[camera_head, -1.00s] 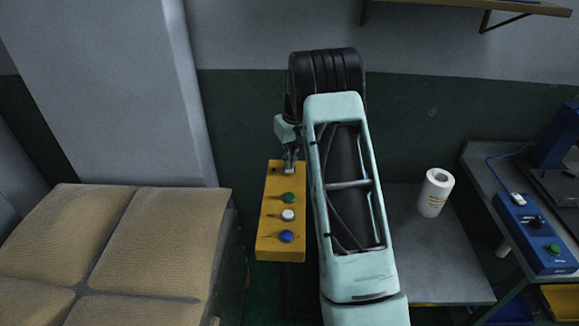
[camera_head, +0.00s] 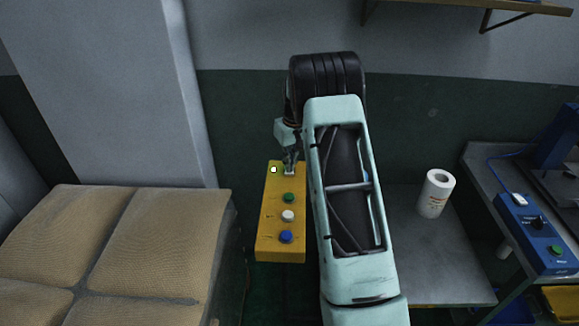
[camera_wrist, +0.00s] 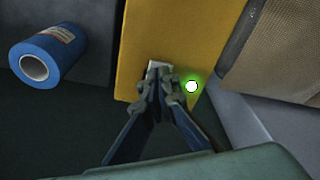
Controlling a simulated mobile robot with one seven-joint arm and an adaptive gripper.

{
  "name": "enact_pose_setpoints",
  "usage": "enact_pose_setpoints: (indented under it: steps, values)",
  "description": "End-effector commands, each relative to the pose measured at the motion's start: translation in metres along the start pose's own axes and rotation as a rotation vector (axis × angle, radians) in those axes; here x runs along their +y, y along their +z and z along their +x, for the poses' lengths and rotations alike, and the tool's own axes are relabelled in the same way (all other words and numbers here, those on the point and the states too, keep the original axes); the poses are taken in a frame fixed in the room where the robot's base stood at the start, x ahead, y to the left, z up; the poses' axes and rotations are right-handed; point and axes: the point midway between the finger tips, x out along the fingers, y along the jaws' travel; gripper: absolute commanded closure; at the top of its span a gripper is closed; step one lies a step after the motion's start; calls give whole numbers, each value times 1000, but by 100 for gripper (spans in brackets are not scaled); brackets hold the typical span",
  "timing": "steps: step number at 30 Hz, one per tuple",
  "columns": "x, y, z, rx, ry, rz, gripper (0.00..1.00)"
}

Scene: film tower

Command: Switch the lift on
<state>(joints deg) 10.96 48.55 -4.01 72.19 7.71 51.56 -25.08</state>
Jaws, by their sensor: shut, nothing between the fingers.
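The yellow control box (camera_head: 262,215) stands upright left of my arm, with a green button (camera_head: 288,197), a white button (camera_head: 288,216) and a blue button (camera_head: 286,237) down its face. A small lamp (camera_head: 273,169) at its top is lit bright white; in the wrist view the lamp (camera_wrist: 191,87) has a green glow around it. A pale switch (camera_wrist: 158,67) sits beside the lamp. My gripper (camera_head: 290,167) is shut and empty, with its fingertips (camera_wrist: 160,78) at the switch, partly covering it. Whether they touch it is hard to tell.
Stacked tan padded blocks (camera_head: 150,235) stand left of the box. A paper roll (camera_head: 436,193) stands on a grey table (camera_head: 440,270) to the right. A bench with a blue control unit (camera_head: 535,235) is farther right. A shelf (camera_head: 470,5) hangs above.

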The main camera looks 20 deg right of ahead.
Motion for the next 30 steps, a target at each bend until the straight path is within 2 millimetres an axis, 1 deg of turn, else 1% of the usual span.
enact_pose_setpoints:
  steps: [24,27,30]
  values:
    - [0,-10,-65,1,0,0,100]
    - [0,-11,-69,1,0,0,100]
    - [0,-11,-69,1,0,0,100]
